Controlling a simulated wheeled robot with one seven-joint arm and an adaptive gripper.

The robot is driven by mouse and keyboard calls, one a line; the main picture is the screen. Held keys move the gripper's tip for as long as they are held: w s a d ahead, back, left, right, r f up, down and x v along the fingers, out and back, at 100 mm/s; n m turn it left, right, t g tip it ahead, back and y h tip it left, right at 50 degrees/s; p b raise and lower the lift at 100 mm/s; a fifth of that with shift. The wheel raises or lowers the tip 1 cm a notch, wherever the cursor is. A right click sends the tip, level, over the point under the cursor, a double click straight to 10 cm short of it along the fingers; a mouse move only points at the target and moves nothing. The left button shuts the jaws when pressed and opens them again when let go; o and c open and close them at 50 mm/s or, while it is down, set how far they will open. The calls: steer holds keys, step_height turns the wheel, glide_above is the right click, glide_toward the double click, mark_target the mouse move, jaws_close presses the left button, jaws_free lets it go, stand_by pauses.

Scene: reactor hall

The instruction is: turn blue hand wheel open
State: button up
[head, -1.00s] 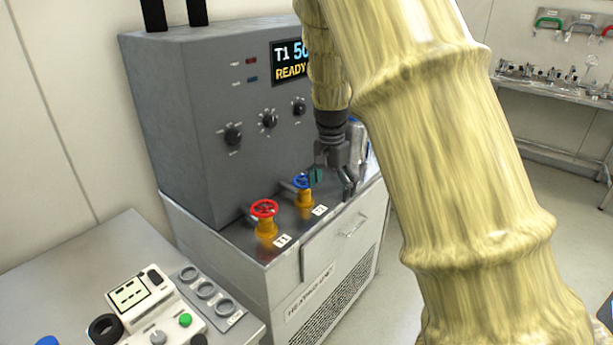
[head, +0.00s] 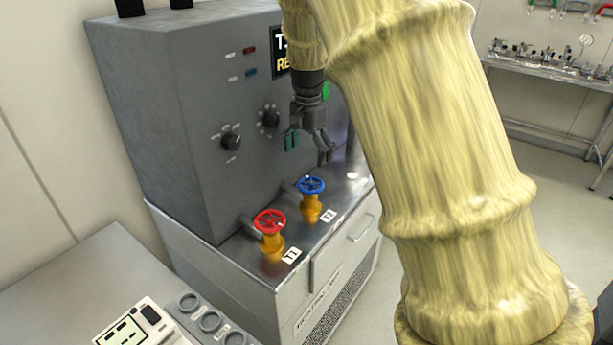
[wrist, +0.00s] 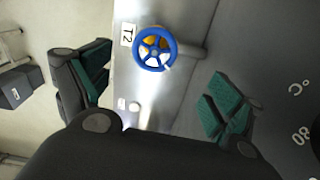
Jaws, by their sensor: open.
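The blue hand wheel (head: 311,185) sits on a yellow valve body (head: 311,208) beside the T2 label (head: 328,215) on the steel ledge. My gripper (head: 308,150) points down above the blue wheel, apart from it, with its fingers spread and nothing between them. In the wrist view the blue wheel (wrist: 154,48) shows beyond and between the two green-padded fingers (wrist: 160,92), towards the top of the picture. A small white mark shows on its rim there.
A red hand wheel (head: 269,222) on a similar yellow valve stands just left, by the T1 label (head: 291,255). The grey control cabinet (head: 190,120) with knobs rises behind. A table with a meter (head: 135,325) is at lower left. Open floor lies to the right.

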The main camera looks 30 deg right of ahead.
mark_target(311, 183)
steer(key=f, duration=0.2)
steer(key=f+p, duration=0.1)
steer(key=f, duration=0.2)
steer(key=f+p, duration=0.1)
steer(key=f, duration=0.2)
steer(key=shift+s+d, duration=0.4)
steer(key=shift+w+f, duration=0.15)
steer(key=shift+f, duration=0.5)
steer(key=shift+r, duration=0.1)
steer(key=shift+c, duration=1)
steer(key=c, duration=0.8)
